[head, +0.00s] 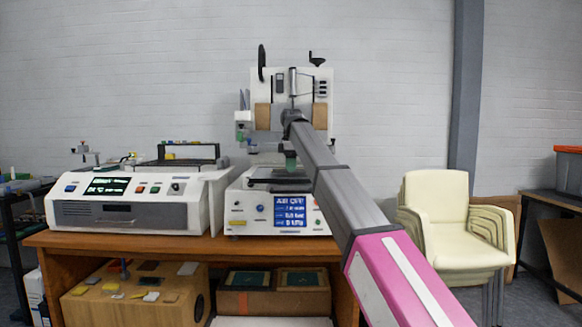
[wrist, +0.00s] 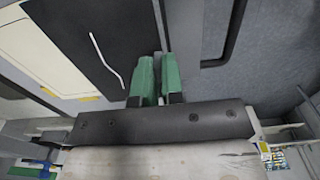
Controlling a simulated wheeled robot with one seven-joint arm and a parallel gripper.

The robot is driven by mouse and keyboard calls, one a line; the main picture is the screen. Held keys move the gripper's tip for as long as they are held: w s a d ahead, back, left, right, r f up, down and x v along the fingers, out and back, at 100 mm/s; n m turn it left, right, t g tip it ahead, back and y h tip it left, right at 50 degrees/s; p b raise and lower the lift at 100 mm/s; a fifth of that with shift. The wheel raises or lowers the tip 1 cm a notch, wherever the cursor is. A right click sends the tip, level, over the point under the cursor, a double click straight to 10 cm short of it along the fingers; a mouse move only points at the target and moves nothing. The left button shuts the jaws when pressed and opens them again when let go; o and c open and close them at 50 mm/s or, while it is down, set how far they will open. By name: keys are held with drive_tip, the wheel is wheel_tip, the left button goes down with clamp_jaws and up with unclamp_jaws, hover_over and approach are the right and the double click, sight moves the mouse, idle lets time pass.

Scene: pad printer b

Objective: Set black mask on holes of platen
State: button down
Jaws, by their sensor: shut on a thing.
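The black mask (wrist: 85,40) is a flat dark sheet with a white curved line on it, at the upper left of the wrist view. My gripper (wrist: 159,62) has green fingers, shut on the mask's edge where it runs between the fingertips. In the head view my gripper (head: 291,160) is over the front of the pad printer (head: 291,84), and the dark flat mask (head: 270,183) shows just below it. I cannot make out the platen's holes in either view. Whether the mask touches the platen cannot be told.
A white control unit (head: 130,208) stands left of the printer on the wooden bench (head: 90,240). The printer's front panel has a blue display (head: 290,212). Stacked cream chairs (head: 455,215) stand at right. A cream panel (wrist: 40,55) lies beside the mask.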

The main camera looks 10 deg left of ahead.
drive_tip(key=shift+f, duration=0.8)
idle(1.4)
drive_tip(key=c, duration=1.5)
unclamp_jaws()
drive_tip(key=shift+r, duration=0.1)
drive_tip(key=shift+r, duration=1.4)
drive_tip(key=o, duration=0.6)
